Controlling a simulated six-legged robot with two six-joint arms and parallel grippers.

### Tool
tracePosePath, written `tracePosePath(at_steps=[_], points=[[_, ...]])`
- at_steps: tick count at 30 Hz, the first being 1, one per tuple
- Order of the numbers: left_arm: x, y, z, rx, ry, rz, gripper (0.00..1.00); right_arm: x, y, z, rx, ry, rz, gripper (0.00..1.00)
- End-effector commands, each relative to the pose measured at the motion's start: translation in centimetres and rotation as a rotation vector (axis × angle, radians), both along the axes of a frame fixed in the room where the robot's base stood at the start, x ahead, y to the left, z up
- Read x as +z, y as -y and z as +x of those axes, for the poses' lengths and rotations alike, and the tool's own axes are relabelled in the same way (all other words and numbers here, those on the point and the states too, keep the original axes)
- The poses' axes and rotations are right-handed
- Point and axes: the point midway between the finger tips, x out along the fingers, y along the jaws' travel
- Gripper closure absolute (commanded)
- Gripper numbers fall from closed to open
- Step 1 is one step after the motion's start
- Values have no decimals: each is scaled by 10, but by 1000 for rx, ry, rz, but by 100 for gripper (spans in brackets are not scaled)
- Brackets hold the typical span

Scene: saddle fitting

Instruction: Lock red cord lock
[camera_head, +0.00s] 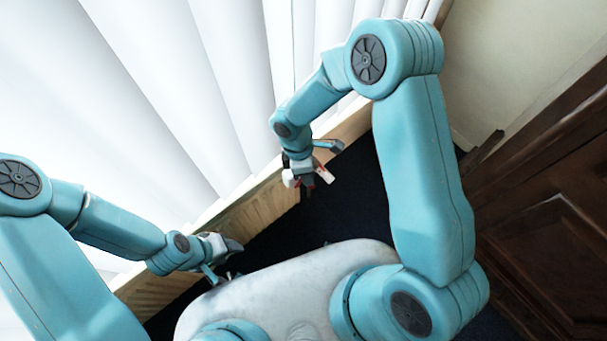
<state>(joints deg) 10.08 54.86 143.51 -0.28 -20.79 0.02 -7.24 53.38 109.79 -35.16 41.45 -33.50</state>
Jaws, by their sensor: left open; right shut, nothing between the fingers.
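A small red and white piece (325,174) shows beside my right gripper (307,188). It is too small to tell whether it is the red cord lock or whether it touches the gripper. My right gripper is shut and empty, in front of the wooden panel, with its fingertips dark against the dark floor. My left gripper (228,262) is open and empty, low at the left, between the wooden panel and my pale body. No cord can be made out.
A low light wooden panel (262,204) runs diagonally below white vertical blinds (165,75). A dark floor (352,205) lies clear between the panel and my body. A dark wooden cabinet (550,225) stands at the right, beside a pale wall (505,60).

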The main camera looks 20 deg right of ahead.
Motion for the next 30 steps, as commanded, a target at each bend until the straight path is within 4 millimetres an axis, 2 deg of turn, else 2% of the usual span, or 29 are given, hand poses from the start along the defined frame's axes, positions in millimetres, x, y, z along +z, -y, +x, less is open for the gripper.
tracePosePath(at_steps=[12, 30], points=[[-14, 0, 0, 0, 0, 0, 49, -11, 18, 6, -1, -6, 16, 100], [-20, 0, 0, 0, 0, 0, 49, -13, 24, 9, 1, -6, 16, 100]])
